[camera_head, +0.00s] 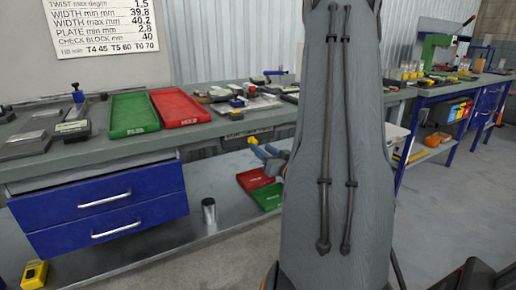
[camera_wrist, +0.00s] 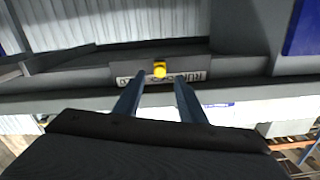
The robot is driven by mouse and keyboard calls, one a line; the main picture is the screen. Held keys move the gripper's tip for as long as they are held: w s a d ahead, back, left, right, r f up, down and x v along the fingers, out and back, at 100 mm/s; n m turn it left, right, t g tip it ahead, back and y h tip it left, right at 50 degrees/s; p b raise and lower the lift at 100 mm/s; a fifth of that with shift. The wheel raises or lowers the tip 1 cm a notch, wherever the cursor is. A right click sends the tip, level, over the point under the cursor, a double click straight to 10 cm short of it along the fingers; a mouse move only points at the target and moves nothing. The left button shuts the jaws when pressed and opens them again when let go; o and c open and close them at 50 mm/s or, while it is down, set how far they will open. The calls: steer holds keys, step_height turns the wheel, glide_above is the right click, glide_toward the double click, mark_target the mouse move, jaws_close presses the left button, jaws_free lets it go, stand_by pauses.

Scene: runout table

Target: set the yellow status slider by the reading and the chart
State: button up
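The yellow status slider (camera_wrist: 160,69) sits on a pale label strip (camera_wrist: 197,77) on the table's front edge in the wrist view. "RUN" is partly legible right of it; the left lettering is unclear. My gripper (camera_wrist: 160,80) is open, its fingertips apart below and to either side of the slider; contact cannot be told. In the head view my gripper (camera_head: 262,151) is partly hidden behind my arm, close to the small yellow slider (camera_head: 253,141). The chart (camera_head: 103,25) on the wall lists twist, width, plate and check block limits. A device (camera_head: 72,129) lies on the table; no reading is legible.
A green tray (camera_head: 133,113) and a red tray (camera_head: 178,106) lie on the table (camera_head: 100,155). Several tools and parts lie right of them. Blue drawers (camera_head: 110,205) hang below. A metal cylinder (camera_head: 209,211) stands on the lower shelf. My arm blocks the middle right.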

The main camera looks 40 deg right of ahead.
mark_target(253, 141)
steer(key=shift+x, duration=1.9)
jaws_close()
